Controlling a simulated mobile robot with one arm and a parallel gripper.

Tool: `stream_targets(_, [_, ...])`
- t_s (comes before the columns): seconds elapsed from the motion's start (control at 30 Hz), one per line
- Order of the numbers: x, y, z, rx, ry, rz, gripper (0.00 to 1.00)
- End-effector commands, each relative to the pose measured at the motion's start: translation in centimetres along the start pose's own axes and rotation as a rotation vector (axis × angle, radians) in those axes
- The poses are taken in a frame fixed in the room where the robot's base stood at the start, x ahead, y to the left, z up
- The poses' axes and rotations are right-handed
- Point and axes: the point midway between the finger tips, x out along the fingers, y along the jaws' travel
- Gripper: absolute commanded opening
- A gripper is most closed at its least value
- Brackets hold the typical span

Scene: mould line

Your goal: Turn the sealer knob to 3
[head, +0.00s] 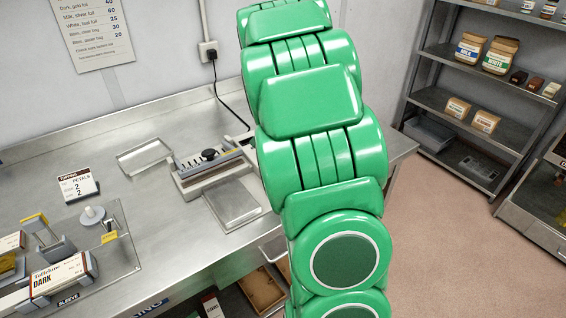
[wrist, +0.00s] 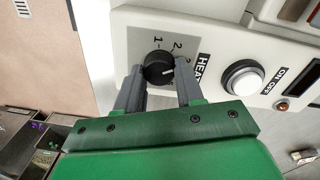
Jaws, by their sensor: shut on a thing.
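The black sealer knob (wrist: 158,68) is on a white panel in the wrist view, with the numbers 1, 2 and a partly hidden 3 around it and the label HEAT to its right. My gripper (wrist: 160,80) has its two grey fingers on either side of the knob and is shut on it. The knob's white pointer line points right, roughly toward the 3, but the right finger partly covers that number, so the exact setting is hard to tell. In the head view the sealer (head: 207,170) stands on the steel bench, and my green arm hides its right end.
A steel tray (head: 144,156) lies on the bench (head: 150,200). A dark chocolate box (head: 62,278) stands at the lower left. Shelves (head: 470,100) stand at the right.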

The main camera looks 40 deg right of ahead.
Motion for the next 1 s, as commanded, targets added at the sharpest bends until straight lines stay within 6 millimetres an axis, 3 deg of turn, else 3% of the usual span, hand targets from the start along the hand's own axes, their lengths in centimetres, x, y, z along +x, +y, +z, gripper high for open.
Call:
stream_targets(0.3, [-0.07,-0.03,-0.05,0.133,-0.005,-0.002,0.07])
stream_targets(0.87, [-0.05,-0.02,-0.04,0.163,-0.008,-0.001,0.07])
stream_targets(0.9, [-0.05,-0.02,-0.04,0.163,-0.008,-0.001,0.39])
stream_targets(1.0, [-0.04,-0.02,-0.03,0.163,-0.008,-0.001,0.54])
